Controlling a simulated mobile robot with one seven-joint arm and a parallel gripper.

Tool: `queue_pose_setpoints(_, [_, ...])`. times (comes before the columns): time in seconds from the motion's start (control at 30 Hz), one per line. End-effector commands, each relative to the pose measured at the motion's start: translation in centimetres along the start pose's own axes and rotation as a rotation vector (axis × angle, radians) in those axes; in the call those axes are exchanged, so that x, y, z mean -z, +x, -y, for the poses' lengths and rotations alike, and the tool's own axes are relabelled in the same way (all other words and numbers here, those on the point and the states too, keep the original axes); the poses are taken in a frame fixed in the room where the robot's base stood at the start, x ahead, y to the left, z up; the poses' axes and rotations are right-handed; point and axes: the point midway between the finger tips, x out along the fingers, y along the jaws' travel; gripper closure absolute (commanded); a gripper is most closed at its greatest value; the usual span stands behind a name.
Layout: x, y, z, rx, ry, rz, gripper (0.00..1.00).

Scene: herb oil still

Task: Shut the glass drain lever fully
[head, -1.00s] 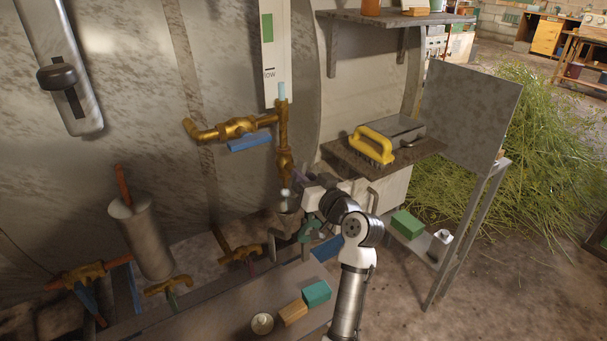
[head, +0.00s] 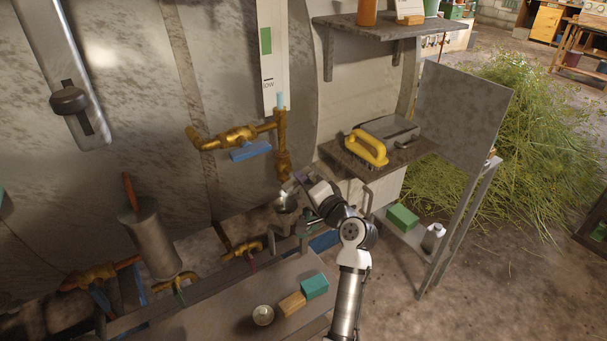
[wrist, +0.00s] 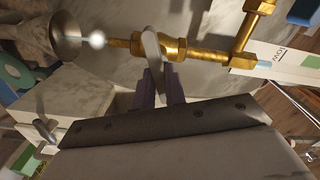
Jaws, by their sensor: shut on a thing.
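The glass drain lever (wrist: 153,48), a pale grey handle, sits across the brass drain pipe (wrist: 203,53) in the wrist view, roughly crosswise to it. My gripper (wrist: 158,74) has its purple fingers shut on the lever's lower part. In the head view my gripper (head: 302,179) is just right of the pipe's lower end, and the lever is hard to make out there. A pale blob (wrist: 97,40) with a bluish streak shows between the pipe's open end and a metal funnel (wrist: 68,52). The funnel also shows in the head view (head: 286,204). The sight gauge (head: 272,60) stands above the pipe.
A brass side valve with a blue handle (head: 250,151) is left of the pipe. A shelf (head: 410,158) holding a yellow-handled brush (head: 368,148) is close on the right. The bench (head: 225,308) below carries a green block (head: 314,286) and a wooden block (head: 292,304).

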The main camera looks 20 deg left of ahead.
Motion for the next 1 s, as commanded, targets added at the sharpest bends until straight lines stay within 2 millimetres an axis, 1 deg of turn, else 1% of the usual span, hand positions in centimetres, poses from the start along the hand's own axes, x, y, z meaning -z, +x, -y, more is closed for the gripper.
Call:
queue_pose_setpoints(0.03, [0.24,-0.03,0.35,-0.001,0.041,-0.003,1.0])
queue_pose_setpoints(0.2, [0.22,-0.04,0.18,0.0,0.178,-0.003,1.0])
queue_pose_setpoints(0.5, [0.15,-0.03,-0.05,0.001,0.343,-0.003,1.0])
queue_pose_setpoints(0.73, [0.1,-0.02,-0.24,0.001,0.399,-0.004,1.0])
queue_pose_setpoints(1.0, [0.06,-0.03,-0.33,0.002,0.412,-0.004,1.0])
